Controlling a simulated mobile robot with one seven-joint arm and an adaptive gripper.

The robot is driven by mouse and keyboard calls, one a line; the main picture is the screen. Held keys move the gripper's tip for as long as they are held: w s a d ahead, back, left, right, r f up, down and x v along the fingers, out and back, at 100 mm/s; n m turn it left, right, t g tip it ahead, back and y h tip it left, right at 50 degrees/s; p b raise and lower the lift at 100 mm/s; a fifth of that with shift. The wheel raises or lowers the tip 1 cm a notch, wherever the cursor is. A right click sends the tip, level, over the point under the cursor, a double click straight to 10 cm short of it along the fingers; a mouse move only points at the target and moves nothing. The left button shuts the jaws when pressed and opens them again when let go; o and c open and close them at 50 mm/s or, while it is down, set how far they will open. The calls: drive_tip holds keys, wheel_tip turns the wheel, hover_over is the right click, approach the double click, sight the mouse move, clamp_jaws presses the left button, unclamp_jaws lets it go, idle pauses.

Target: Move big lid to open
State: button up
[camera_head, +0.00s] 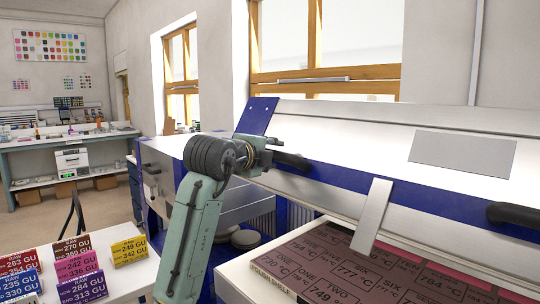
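The big lid (350,140) is a wide white and metal cover with a blue front band, in the head view at the right. It is tilted up, with a gap between its front edge and the kiln bed (255,279). It has two black handles, a left one (292,161) and a right one (513,214). My gripper (268,155) is at the inner left end of the left handle. My wrist partly hides the fingers, so I cannot tell whether they are closed on the handle.
A metal strap (371,217) hangs from the lid over dark temperature-marked tiles (345,268). A white table (125,280) with coloured label blocks (78,265) stands at lower left. Another white-topped kiln (165,146) is behind my arm. A workbench (75,139) is far left.

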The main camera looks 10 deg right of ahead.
idle(0.3)
drive_tip(key=v, duration=1.2)
drive_tip(key=shift+r, duration=0.1)
